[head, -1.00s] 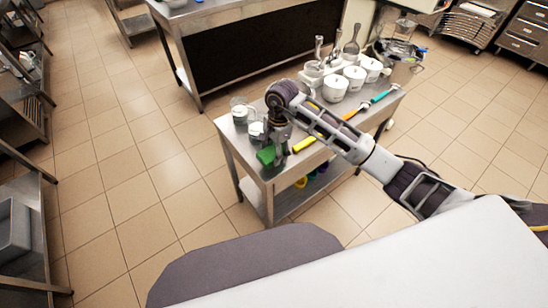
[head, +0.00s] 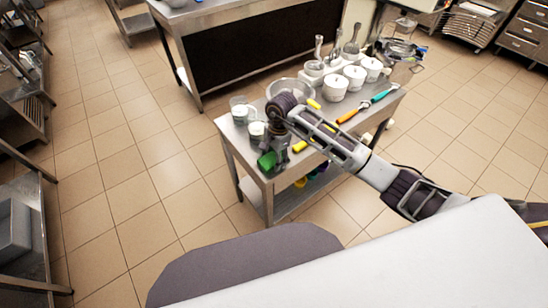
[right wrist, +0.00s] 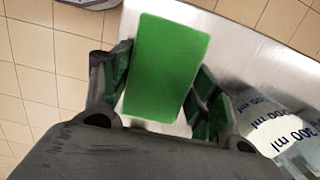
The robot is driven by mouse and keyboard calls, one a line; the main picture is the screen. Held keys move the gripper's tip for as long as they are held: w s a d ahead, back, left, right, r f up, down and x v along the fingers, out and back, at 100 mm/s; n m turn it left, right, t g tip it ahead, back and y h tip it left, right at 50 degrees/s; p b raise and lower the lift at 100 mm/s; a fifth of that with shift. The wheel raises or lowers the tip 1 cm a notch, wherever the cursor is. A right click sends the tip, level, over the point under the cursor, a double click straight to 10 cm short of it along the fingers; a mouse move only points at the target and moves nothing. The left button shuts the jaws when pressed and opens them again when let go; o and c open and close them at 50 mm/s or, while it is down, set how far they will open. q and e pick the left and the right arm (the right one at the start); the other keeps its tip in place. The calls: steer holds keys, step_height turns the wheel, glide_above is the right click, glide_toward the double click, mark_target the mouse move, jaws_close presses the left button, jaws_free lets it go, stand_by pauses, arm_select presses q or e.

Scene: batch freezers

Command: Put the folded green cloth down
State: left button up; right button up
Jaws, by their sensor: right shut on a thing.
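The folded green cloth (head: 266,161) is a small bright green block at the near left corner of the steel table (head: 232,143). My right gripper (head: 272,153) is shut on it. In the right wrist view the cloth (right wrist: 168,62) shows as a flat green rectangle between the two fingers of the gripper (right wrist: 163,100), over the steel tabletop (right wrist: 232,60). I cannot tell whether the cloth touches the tabletop. My left gripper is not in view.
Measuring jugs (head: 239,112) stand close to the gripper; one marked 300 ml (right wrist: 270,125) is beside the right finger. A metal bowl (head: 290,87), several white tubs (head: 335,89) and coloured-handled tools (head: 385,92) fill the table farther back. The table's near edge is close.

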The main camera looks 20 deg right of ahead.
steer(key=o, duration=0.8)
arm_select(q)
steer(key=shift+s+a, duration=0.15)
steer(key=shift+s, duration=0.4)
arm_select(e)
steer(key=o, duration=0.3)
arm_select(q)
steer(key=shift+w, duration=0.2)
arm_select(e)
steer(key=shift+r, duration=0.15)
steer(key=shift+w+d+r, duration=0.1)
steer(key=shift+r, duration=0.55)
steer(key=r, duration=0.5)
steer(key=d+r, duration=0.1)
steer(key=r, duration=0.2)
steer(key=shift+w+b, duration=0.15)
steer(key=shift+b, duration=0.2)
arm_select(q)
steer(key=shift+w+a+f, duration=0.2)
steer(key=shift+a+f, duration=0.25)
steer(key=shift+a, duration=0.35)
arm_select(e)
step_height(320, 180, up, 2)
steer(key=shift+r, duration=0.25)
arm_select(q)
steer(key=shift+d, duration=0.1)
